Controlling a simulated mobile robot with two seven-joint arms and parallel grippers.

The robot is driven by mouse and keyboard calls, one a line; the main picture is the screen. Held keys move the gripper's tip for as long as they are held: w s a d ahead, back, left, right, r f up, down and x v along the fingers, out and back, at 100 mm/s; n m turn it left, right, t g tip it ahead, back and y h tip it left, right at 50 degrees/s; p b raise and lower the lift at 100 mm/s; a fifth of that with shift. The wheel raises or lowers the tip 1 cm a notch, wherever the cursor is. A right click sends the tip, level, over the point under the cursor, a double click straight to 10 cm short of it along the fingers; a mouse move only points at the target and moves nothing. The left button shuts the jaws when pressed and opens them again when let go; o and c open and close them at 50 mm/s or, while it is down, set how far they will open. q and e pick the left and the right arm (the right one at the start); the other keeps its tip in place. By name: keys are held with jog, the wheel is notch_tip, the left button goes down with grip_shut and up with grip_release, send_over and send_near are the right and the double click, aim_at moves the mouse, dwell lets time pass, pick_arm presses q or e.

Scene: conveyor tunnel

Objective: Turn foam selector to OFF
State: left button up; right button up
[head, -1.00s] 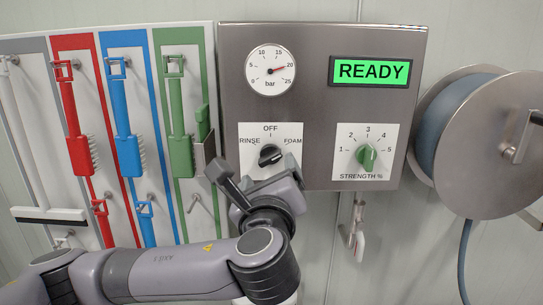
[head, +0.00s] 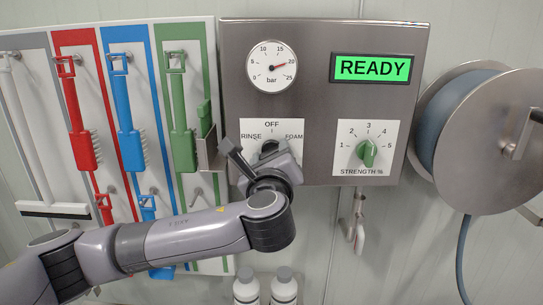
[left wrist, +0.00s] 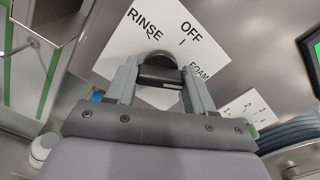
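The foam selector is a black knob (left wrist: 155,62) on a white plate (head: 247,128) marked RINSE, OFF and FOAM. In the head view my left gripper (head: 258,155) covers most of it, and only its top shows below OFF. In the left wrist view my left gripper (left wrist: 160,78) is open, with its two grey fingers on either side of the knob. I cannot tell whether the fingers touch it. The knob's present setting is hard to read. My right gripper is not in view.
A green strength knob (head: 368,152) sits right of the selector. Above are a pressure gauge (head: 271,66) and a green READY display (head: 372,68). Coloured brushes hang on a rack (head: 210,35) at left. A hose reel (head: 490,140) is at right, and two white bottles (head: 283,288) stand below.

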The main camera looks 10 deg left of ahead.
pick_arm(q)
jog(key=shift+c, duration=1.3)
jog(key=shift+f+n, duration=0.1)
jog(key=shift+n, duration=0.2)
jog(key=shift+n+b, duration=0.3)
jog(key=shift+n, duration=0.2)
jog(key=n+b, duration=0.1)
jog(key=n, duration=0.6)
jog(key=shift+n+b, duration=0.3)
jog(key=shift+b, duration=0.05)
jog(key=shift+n, duration=1.5)
